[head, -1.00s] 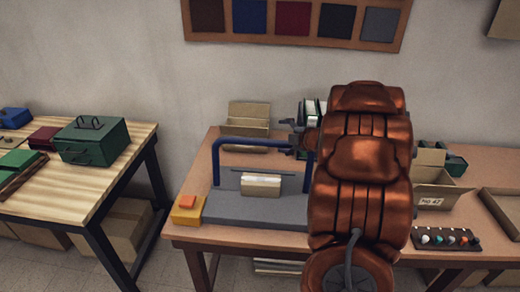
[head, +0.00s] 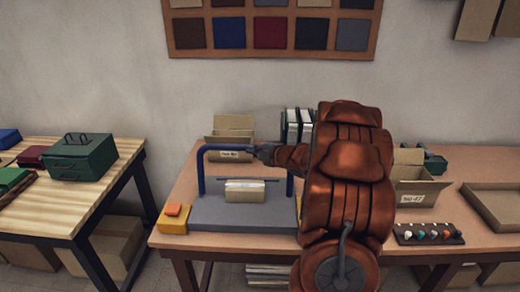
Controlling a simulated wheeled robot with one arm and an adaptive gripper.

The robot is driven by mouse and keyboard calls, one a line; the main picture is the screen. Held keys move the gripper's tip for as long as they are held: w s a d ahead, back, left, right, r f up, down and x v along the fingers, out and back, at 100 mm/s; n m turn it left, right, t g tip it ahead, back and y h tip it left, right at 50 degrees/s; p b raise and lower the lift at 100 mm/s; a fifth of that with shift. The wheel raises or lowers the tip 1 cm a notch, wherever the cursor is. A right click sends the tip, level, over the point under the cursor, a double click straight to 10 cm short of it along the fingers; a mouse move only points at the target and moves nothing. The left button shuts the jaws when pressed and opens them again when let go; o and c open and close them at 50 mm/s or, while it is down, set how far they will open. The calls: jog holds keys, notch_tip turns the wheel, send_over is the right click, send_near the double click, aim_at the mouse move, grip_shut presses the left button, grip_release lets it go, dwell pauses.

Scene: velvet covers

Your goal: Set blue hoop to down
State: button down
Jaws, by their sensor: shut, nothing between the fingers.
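The blue hoop (head: 202,174) stands upright over a grey base (head: 215,213) on the right-hand table, its top bar running level. A cream block (head: 244,190) sits on the base under the hoop. My gripper (head: 255,150) is at the hoop's top bar, right of its middle, and shut with nothing held. I cannot tell whether it touches the bar. My arm covers the right end of the base.
A yellow box with an orange button (head: 173,211) adjoins the base at left. Cardboard boxes (head: 232,124) and green-and-white upright items (head: 298,122) stand behind. A labelled carton (head: 418,190), a knob panel (head: 430,234) and a tray (head: 505,200) lie right of my arm.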

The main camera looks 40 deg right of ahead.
jog(key=x, duration=0.1)
jog(key=p+x, duration=0.1)
jog(key=x, duration=0.1)
jog(key=shift+d+f, duration=0.1)
jog(key=shift+d, duration=0.15)
jog(key=shift+w+d+f+p, duration=0.35)
jog(key=shift+w+d, duration=0.15)
jog(key=shift+w, duration=0.05)
jog(key=shift+w+d+f+p, duration=0.3)
jog(key=shift+w+d, duration=0.2)
jog(key=shift+w+d+f, duration=0.1)
